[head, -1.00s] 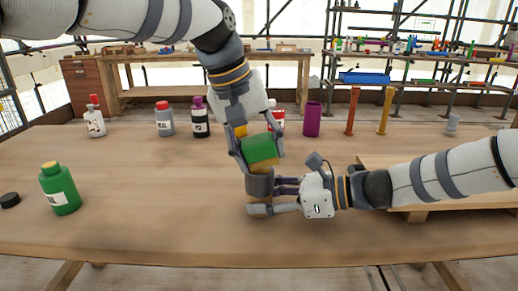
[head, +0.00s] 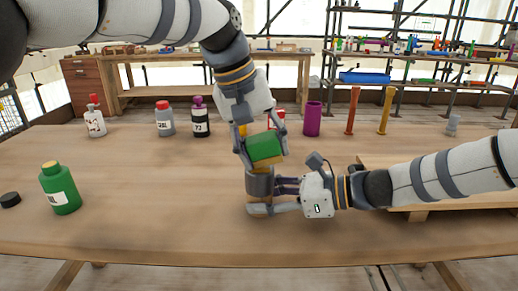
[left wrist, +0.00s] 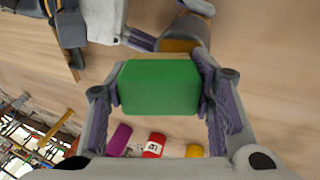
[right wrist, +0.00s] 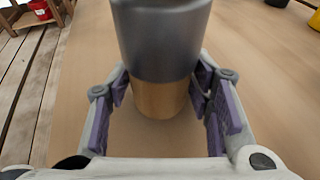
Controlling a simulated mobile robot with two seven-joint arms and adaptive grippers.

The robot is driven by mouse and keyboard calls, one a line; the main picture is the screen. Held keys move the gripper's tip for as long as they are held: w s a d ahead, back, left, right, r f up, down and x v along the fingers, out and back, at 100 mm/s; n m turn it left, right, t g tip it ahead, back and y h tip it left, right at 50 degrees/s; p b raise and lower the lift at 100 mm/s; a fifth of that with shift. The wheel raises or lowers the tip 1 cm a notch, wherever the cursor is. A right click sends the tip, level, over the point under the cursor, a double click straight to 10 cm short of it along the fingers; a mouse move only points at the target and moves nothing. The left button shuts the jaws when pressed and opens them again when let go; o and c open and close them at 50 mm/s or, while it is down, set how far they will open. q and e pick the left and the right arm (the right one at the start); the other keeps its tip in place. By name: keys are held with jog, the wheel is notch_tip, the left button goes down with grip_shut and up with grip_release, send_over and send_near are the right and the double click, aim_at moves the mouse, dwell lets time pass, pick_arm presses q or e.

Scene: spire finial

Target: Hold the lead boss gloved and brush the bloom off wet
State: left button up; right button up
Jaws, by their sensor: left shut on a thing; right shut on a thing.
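My left gripper (head: 262,150) is shut on a green block with a yellowish underside (head: 265,147), held just above the boss. The block also shows between the fingers in the left wrist view (left wrist: 160,86). The boss (head: 260,183) is a grey upright cylinder with a tan lower part; it fills the middle of the right wrist view (right wrist: 162,40). My right gripper (head: 268,196) is shut on it from the right, low near the table. The block hides part of the boss's top in the head view, and I cannot tell whether they touch.
The wooden table (head: 150,225) has free room at front left. A green bottle (head: 60,190) and black cap (head: 10,200) stand left. Grey (head: 165,120), dark (head: 200,120) and white (head: 95,122) bottles, a purple cylinder (head: 312,118) and two posts (head: 352,110) stand behind.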

pick_arm(q)
jog(key=shift+w+d+f, duration=0.1)
jog(key=shift+d, duration=0.05)
jog(key=shift+s+a, duration=0.75)
jog(key=shift+s, duration=0.05)
jog(key=shift+w+d, duration=0.4)
jog(key=a+r, duration=0.5)
jog(key=r, duration=0.2)
